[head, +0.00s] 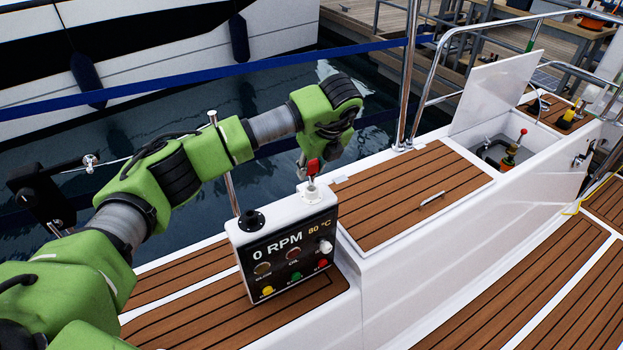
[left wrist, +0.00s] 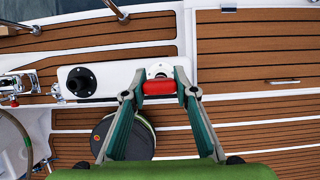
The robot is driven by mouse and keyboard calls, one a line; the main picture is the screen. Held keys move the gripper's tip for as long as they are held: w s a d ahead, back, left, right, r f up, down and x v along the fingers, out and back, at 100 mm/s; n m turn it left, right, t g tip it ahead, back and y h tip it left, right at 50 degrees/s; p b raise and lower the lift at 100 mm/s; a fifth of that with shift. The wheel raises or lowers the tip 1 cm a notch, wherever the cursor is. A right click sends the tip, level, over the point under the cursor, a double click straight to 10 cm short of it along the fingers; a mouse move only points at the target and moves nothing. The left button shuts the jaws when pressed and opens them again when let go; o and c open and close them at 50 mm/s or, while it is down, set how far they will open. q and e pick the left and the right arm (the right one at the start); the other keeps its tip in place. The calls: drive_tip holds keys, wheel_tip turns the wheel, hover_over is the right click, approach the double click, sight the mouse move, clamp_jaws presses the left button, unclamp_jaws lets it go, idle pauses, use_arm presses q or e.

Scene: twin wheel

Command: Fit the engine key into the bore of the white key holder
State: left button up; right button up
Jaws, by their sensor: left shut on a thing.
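The engine key has a red head (head: 313,166) and a short, pale shank pointing down. My left gripper (head: 311,160) is shut on the red head, which also shows between the fingertips in the left wrist view (left wrist: 158,88). The white key holder (head: 311,191) stands on top of the engine panel box, at its right end. It shows partly in the left wrist view (left wrist: 159,70), just beyond the red head. The key is roughly upright, directly above the holder. I cannot tell whether the shank tip is in the bore. My right gripper is not in view.
The white panel box (head: 286,222) has a black face reading 0 RPM and 80 °C, with several coloured buttons. A black round fitting (head: 252,220) stands on its left end. A raised white hatch lid (head: 497,92) and metal rails are at the right. Teak deck lies around.

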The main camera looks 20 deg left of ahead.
sight(313, 174)
use_arm(q)
drive_tip(key=shift+b, duration=0.65)
idle(1.6)
drive_tip(key=shift+f+b, duration=1.6)
drive_tip(key=shift+f, duration=0.35)
drive_tip(key=o, duration=1.1)
drive_tip(key=shift+r, duration=0.1)
drive_tip(key=shift+o, duration=0.2)
drive_tip(key=v, duration=1.2)
